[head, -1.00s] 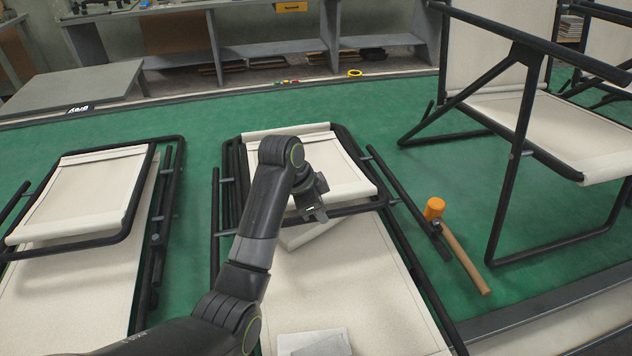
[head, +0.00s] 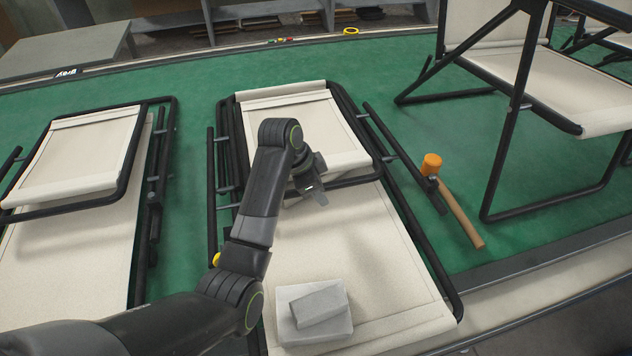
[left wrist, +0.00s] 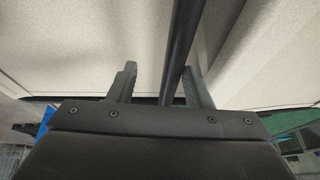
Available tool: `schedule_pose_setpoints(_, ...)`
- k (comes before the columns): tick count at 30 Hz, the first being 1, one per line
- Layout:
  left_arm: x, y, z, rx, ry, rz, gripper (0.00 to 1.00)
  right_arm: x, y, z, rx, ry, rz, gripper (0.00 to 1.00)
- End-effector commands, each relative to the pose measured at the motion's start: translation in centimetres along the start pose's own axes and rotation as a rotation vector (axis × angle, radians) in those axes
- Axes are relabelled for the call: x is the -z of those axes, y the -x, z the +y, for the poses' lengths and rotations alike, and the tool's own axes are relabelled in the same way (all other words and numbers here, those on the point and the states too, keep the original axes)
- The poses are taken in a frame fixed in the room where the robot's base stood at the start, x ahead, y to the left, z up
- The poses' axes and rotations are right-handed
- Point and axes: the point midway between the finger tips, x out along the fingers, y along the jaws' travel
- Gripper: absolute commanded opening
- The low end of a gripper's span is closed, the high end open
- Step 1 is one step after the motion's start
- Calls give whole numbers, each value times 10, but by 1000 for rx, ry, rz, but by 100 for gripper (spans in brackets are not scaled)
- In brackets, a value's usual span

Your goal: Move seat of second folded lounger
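The second folded lounger is the middle one, with a black tube frame (head: 403,215) lying on the green floor. Its cream seat panel (head: 325,118) is at the far end, above the longer cream fabric (head: 375,245). My left gripper (head: 314,192) is at the near edge of the seat, where my arm hides part of the frame. In the left wrist view, the fingers of the left gripper (left wrist: 160,85) stand well apart. A black tube (left wrist: 182,45) passes between them, with space beside it. My right gripper is out of view.
Two grey blocks (head: 317,308) rest on the near fabric. A mallet with an orange head (head: 431,164) lies right of the frame. Another folded lounger (head: 75,235) is at left; an unfolded one (head: 545,85) stands at right.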

Motion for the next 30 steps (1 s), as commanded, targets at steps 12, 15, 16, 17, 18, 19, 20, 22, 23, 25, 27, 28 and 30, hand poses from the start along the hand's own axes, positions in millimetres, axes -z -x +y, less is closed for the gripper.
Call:
schedule_pose_setpoints(12,1,2,-1,5,-3,1,41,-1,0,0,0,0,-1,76)
schedule_pose_setpoints(15,1,5,-2,8,-3,2,41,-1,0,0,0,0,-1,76)
schedule_pose_setpoints(16,1,7,-2,9,-3,2,41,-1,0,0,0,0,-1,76)
schedule_pose_setpoints(17,1,10,-3,9,-3,2,41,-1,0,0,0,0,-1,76)
schedule_pose_setpoints(18,1,15,-3,10,-3,2,41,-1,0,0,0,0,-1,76)
schedule_pose_setpoints(19,1,19,-3,11,-4,3,41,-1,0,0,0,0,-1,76)
schedule_pose_setpoints(20,1,25,-3,11,-4,3,41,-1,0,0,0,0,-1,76)
schedule_pose_setpoints(22,1,40,-3,14,-4,3,41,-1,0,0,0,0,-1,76)
schedule_pose_setpoints(23,1,47,-4,14,-4,2,41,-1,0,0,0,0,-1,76)
schedule_pose_setpoints(25,1,64,-3,15,-5,2,41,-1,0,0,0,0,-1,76)
schedule_pose_setpoints(27,2,86,-3,12,-4,2,41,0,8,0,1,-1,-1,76)
schedule_pose_setpoints(28,2,93,-3,13,-4,1,41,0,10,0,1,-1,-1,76)
schedule_pose_setpoints(30,3,103,-2,6,-2,0,41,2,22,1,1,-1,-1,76)
